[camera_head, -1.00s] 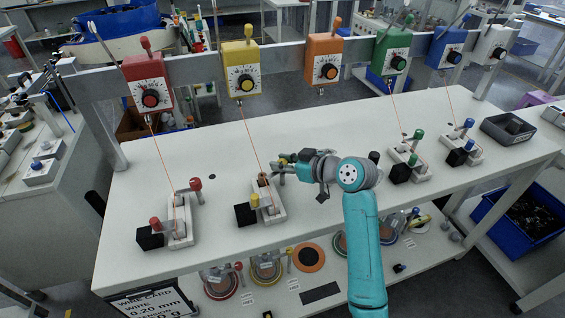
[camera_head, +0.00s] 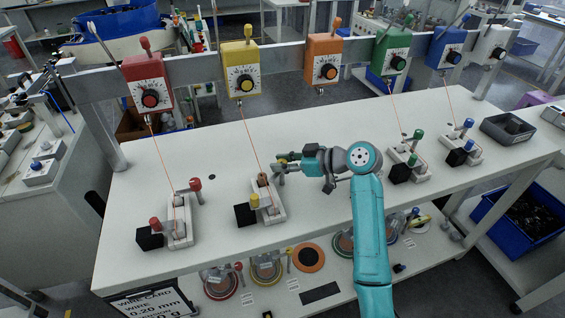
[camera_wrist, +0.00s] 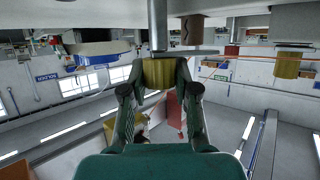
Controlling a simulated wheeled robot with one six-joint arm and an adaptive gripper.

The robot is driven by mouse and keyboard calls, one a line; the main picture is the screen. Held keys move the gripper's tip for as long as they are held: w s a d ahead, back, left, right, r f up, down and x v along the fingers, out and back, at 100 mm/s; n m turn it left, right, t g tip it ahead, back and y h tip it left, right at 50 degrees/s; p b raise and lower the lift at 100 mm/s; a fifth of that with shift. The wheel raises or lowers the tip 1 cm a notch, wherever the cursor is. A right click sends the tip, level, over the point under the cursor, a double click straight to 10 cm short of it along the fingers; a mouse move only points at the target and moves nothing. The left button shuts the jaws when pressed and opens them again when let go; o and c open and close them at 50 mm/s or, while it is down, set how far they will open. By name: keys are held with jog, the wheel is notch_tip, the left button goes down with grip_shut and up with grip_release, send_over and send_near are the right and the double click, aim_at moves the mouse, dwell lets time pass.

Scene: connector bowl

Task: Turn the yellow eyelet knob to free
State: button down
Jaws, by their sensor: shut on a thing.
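The yellow station's white fixture (camera_head: 268,214) stands on the bench, with a thin wire running up from it to the yellow box (camera_head: 241,70). The yellow eyelet knob (camera_head: 281,161) is at the fixture's far right end, small in the head view. In the wrist view the yellow knob (camera_wrist: 159,73) sits between my fingertips, on a grey metal shaft. My gripper (camera_head: 285,164) reaches it from the right and is shut on it; the fingers (camera_wrist: 160,80) touch both sides. The knob's setting marks cannot be read. A second yellow knob (camera_head: 254,201) is at the fixture's near left.
The red fixture (camera_head: 180,222) stands to the left, the green (camera_head: 408,160) and blue (camera_head: 461,145) fixtures to the right. Coloured boxes hang on a rail behind. A grey tray (camera_head: 508,129) sits at the right end. The bench behind my gripper is clear.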

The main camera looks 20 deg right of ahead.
jog(key=c, duration=0.8)
grip_release()
jog(key=shift+c, duration=0.2)
